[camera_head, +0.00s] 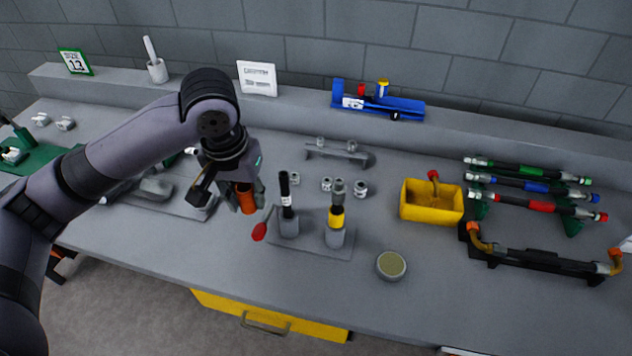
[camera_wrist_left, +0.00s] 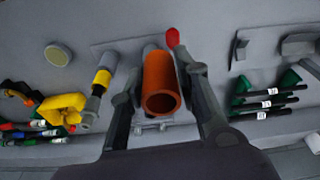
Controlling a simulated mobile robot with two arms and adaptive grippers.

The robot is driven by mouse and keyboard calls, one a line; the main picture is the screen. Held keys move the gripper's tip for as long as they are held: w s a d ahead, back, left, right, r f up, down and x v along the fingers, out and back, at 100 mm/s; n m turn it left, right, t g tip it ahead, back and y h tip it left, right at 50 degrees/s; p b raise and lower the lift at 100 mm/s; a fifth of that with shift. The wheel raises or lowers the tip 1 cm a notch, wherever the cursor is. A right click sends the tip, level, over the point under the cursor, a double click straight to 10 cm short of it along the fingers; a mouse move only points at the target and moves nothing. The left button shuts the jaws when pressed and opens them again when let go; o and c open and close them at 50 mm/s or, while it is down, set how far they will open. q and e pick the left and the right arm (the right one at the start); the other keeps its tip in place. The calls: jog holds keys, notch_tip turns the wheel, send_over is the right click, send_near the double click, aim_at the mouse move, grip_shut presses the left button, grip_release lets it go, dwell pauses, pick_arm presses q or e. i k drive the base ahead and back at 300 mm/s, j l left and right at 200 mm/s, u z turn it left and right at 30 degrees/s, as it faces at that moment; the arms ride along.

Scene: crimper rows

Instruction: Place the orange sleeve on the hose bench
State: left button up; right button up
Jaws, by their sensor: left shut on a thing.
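The orange sleeve (camera_head: 246,199) is an open tube that hangs between the fingers of my left gripper (camera_head: 245,194). In the left wrist view the sleeve (camera_wrist_left: 162,82) shows its open round end toward the camera, and the left gripper (camera_wrist_left: 165,98) has a finger on each side of it. The sleeve is held above the grey hose bench (camera_head: 400,285), left of a small stand plate (camera_head: 310,238). The contact between fingers and sleeve is partly hidden in the head view. My right gripper is not in view.
A black-topped post (camera_head: 287,205) and a yellow-banded post (camera_head: 336,215) stand close right of the sleeve. A red-tipped tool (camera_head: 262,226) lies just below it. A yellow bin (camera_head: 431,203) and racked hoses (camera_head: 535,185) are farther right. The front right bench top is mostly clear.

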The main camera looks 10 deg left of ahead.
aim_at(262, 180)
jog(key=i+j+z, duration=0.15)
jog(key=j, duration=0.25)
jog(key=i+j+z, duration=0.15)
jog(key=j, duration=0.3)
jog(key=i+j+z, duration=0.1)
jog(key=j, duration=0.35)
jog(key=i+j+z, duration=0.15)
jog(key=j, duration=0.3)
